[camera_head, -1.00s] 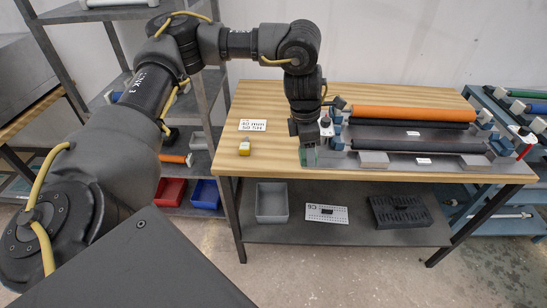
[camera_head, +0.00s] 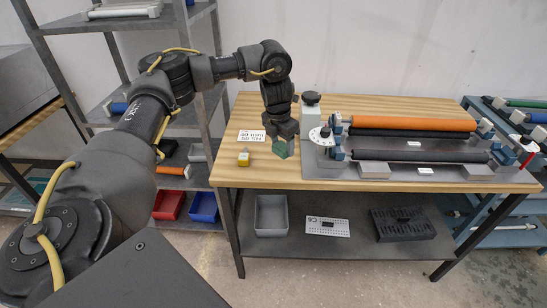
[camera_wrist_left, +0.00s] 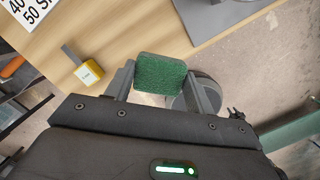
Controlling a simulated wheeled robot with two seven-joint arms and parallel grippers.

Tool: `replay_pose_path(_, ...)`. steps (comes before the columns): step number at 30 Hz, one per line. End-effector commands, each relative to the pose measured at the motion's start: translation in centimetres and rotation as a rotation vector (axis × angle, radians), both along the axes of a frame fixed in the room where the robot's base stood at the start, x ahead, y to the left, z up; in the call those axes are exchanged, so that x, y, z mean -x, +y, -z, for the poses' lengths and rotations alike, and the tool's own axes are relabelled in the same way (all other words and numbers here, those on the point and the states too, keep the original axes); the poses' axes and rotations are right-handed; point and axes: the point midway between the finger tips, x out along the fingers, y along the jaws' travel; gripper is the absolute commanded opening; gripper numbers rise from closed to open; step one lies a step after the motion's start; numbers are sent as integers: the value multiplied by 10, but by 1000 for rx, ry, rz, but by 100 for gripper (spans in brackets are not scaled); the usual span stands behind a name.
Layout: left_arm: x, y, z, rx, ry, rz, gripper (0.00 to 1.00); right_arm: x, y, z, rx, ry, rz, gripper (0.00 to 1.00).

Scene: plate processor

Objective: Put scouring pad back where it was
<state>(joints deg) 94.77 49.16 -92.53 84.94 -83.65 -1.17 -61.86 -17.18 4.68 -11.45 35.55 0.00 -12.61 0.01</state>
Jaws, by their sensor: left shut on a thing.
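The green scouring pad (camera_wrist_left: 161,73) is between the two fingers of my left gripper (camera_wrist_left: 160,82) in the left wrist view. In the head view the pad (camera_head: 280,149) hangs below my left gripper (camera_head: 282,143), near the front edge of the wooden table (camera_head: 225,172), between the small yellow block and the roller machine. The gripper is shut on it. I cannot tell exactly how high the pad is above the tabletop. My right gripper is in neither view.
A small yellow block (camera_head: 243,159) stands left of the pad, near a white number card (camera_head: 251,135). The plate processor (camera_head: 390,179) with orange and black rollers fills the table's right. A grey bin (camera_head: 271,216) and black tray (camera_head: 402,223) sit on the lower shelf.

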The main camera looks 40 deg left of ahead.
Motion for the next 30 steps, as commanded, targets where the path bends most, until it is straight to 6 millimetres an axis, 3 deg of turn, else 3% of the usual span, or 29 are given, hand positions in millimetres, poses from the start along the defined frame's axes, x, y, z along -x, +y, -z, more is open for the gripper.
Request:
replay_pose_path(1,-2,8,16,2,4,-5,32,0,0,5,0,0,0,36)
replay_pose_path(7,-10,32,46,1,2,-1,32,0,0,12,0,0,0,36)
replay_pose_path(17,-13,42,56,1,0,2,32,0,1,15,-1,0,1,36)
replay_pose_path(24,-14,45,87,2,1,2,32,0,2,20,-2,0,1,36)
replay_pose_path(30,-14,45,89,0,-1,2,32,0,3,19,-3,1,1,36)
